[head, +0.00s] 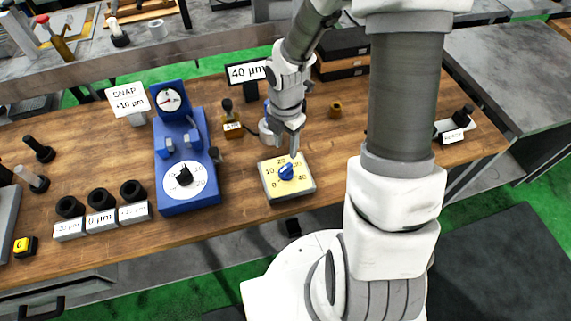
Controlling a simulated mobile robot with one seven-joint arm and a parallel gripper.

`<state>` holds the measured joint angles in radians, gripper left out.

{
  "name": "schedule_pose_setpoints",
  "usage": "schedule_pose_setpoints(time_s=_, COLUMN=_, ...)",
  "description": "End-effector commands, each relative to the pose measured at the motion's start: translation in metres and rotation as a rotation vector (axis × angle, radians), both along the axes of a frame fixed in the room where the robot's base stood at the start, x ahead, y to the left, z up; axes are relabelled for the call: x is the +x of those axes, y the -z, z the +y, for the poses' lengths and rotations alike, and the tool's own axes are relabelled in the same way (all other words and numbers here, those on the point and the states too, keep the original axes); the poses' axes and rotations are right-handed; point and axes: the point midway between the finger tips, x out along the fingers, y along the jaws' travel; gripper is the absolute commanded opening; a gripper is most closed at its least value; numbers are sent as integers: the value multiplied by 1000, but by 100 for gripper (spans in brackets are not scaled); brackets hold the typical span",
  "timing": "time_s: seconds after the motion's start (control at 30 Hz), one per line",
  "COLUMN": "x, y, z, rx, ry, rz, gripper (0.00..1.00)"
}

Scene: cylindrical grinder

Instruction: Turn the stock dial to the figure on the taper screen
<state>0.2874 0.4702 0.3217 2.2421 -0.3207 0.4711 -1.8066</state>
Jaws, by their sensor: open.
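The likely stock dial is a blue knob (287,172) on a pale yellow plate (270,169), with 0, 10, 25 and 40 around it. Which figure the knob points to is too small to tell. The taper screen (247,72) is a sign behind it reading 40 µm. My gripper (293,151) is open, pointing down just behind and above the knob, over the plate's far edge. It looks apart from the knob, and the arm partly hides the fingers.
A blue gauge stand (188,152) with a white numbered dial and black knob stands left. A SNAP +10 µm sign (127,101) is behind it. A small brass piece (335,109) lies right of my gripper.

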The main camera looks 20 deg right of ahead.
Motion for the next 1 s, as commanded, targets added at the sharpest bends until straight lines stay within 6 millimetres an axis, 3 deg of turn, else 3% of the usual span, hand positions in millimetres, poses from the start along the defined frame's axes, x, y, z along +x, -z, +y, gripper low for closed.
schedule_pose_setpoints(time_s=0.03, x=-2, y=14, z=1, rx=0, ry=-3, rz=6, gripper=50)
schedule_pose_setpoints(time_s=0.2, x=-1, y=49, z=1, rx=1, ry=-2, rz=5, gripper=50)
schedule_pose_setpoints(time_s=0.4, x=-1, y=78, z=0, rx=1, ry=0, rz=3, gripper=50)
schedule_pose_setpoints(time_s=0.6, x=0, y=92, z=0, rx=-1, ry=1, rz=1, gripper=50)
schedule_pose_setpoints(time_s=0.93, x=0, y=94, z=0, rx=0, ry=2, rz=0, gripper=50)
schedule_pose_setpoints(time_s=1.0, x=0, y=94, z=0, rx=0, ry=2, rz=0, gripper=37)
